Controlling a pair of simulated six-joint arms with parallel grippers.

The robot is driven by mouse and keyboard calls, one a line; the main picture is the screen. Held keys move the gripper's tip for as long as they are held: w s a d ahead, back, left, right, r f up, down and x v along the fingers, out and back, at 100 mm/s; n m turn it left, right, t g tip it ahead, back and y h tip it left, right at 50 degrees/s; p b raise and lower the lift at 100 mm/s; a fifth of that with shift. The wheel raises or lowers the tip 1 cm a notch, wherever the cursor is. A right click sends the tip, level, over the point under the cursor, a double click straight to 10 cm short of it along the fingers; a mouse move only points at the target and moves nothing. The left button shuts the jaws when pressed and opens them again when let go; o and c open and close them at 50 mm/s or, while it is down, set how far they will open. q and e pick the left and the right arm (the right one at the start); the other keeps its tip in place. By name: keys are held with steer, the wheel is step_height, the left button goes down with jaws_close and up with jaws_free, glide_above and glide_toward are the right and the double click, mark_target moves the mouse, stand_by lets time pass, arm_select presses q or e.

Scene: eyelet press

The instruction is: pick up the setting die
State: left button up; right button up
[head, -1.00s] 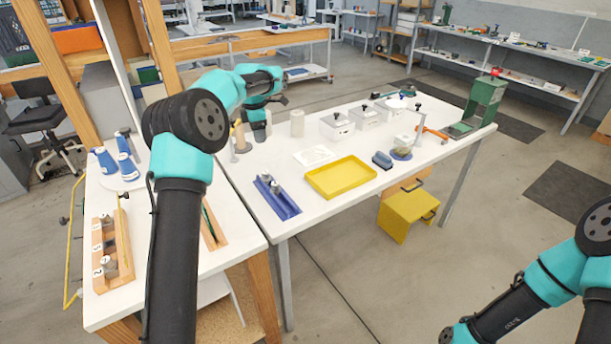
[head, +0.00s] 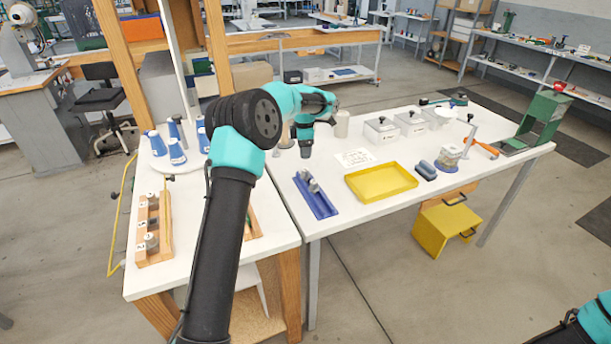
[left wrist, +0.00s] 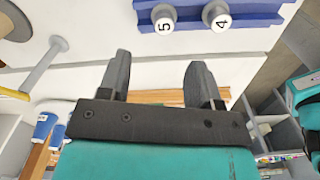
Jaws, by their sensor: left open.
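Which piece is the setting die, I cannot tell. Two short metal cylinders stand in a blue rack (head: 322,205) on the white table. In the left wrist view they show white caps marked 5 (left wrist: 164,20) and 4 (left wrist: 217,18), on the blue rack (left wrist: 262,10). A wooden rack (head: 155,256) on the left bench holds grey cylinders (head: 152,242) beside number labels. My left gripper (left wrist: 159,65) is open and empty, its fingers short of the blue rack in the picture. In the head view it hangs above the table behind the blue rack. My right gripper is out of view.
A yellow tray (head: 382,195) lies right of the blue rack. White lidded boxes (head: 381,131) and a pale cylinder (head: 341,124) stand behind. Blue-and-white bottles (head: 177,150) stand on the left bench. A green press frame (head: 545,115) is at the table's right end.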

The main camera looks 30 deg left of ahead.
mark_target(305, 169)
arm_select(q)
step_height(305, 169, down, 4)
steer(key=shift+f, duration=0.15)
stand_by(0.3)
steer(key=shift+s+d+f, duration=0.1)
steer(key=shift+d+f, duration=0.05)
steer(key=shift+f, duration=1.15)
steer(key=shift+d+f, duration=0.15)
steer(key=shift+f, duration=1.15)
steer(key=c, duration=1)
steer(key=shift+r, duration=0.15)
